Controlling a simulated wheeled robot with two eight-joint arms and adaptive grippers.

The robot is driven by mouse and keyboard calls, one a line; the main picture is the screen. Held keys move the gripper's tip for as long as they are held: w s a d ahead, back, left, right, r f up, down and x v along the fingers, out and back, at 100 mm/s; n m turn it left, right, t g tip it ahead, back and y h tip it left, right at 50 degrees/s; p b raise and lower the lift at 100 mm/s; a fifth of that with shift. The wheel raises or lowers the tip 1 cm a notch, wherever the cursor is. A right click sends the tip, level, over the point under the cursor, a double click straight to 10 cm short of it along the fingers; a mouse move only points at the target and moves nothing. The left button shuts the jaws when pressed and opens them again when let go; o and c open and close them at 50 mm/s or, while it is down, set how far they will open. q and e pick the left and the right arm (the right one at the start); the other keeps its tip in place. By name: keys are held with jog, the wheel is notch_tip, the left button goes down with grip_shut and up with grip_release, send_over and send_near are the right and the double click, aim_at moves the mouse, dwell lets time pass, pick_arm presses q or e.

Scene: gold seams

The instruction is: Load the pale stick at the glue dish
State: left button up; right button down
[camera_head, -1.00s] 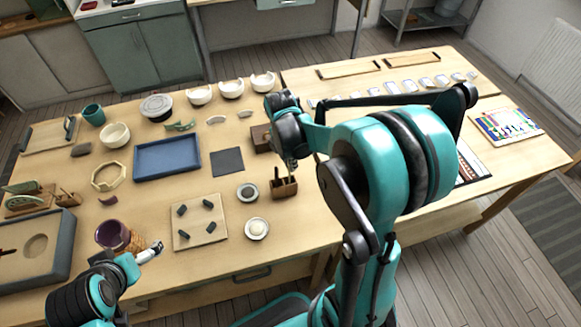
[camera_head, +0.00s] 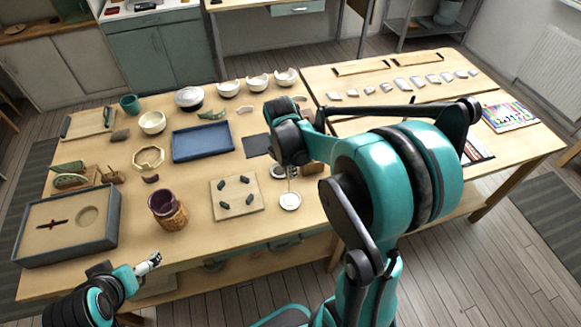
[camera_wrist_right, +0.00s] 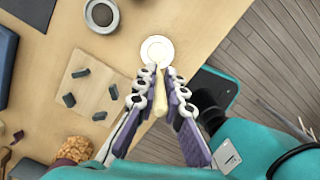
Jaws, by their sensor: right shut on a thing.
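The glue dish is a small round white dish (camera_head: 290,201) near the table's front edge. In the right wrist view the dish (camera_wrist_right: 157,43) lies just beyond my right fingertips. My right gripper (camera_wrist_right: 160,78) is shut on a pale stick (camera_wrist_right: 160,103), whose far end points towards the dish. I cannot tell whether the stick touches the glue. In the head view my right gripper (camera_head: 291,171) is above the dish, partly hidden by its wrist. My left gripper (camera_head: 149,264) is low at the front left, away from the dish; its jaw opening is unclear.
A board with several dark pegs (camera_head: 236,197) lies left of the dish. A brown wrapped cup (camera_head: 168,210), a blue tray (camera_head: 203,144) and a grey-rimmed box (camera_head: 67,224) stand farther left. My right arm hides table to the right.

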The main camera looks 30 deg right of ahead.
pick_arm(q)
jog(key=f+b, duration=0.4)
jog(key=shift+w+d+f, duration=0.15)
jog(key=shift+d+f, duration=0.15)
jog(key=shift+d, duration=0.05)
pick_arm(e)
notch_tip(320, 180, down, 6)
jog(key=shift+w+d, duration=0.15)
jog(key=shift+d, duration=0.15)
pick_arm(q)
jog(key=shift+f+b, duration=0.4)
jog(key=shift+b, duration=0.25)
pick_arm(e)
jog(key=shift+f, duration=0.55)
dwell(0.5)
pick_arm(q)
notch_tip(320, 180, up, 5)
jog(key=p, duration=0.5)
jog(key=shift+r, duration=0.2)
pick_arm(e)
notch_tip(320, 180, up, 7)
dwell(0.7)
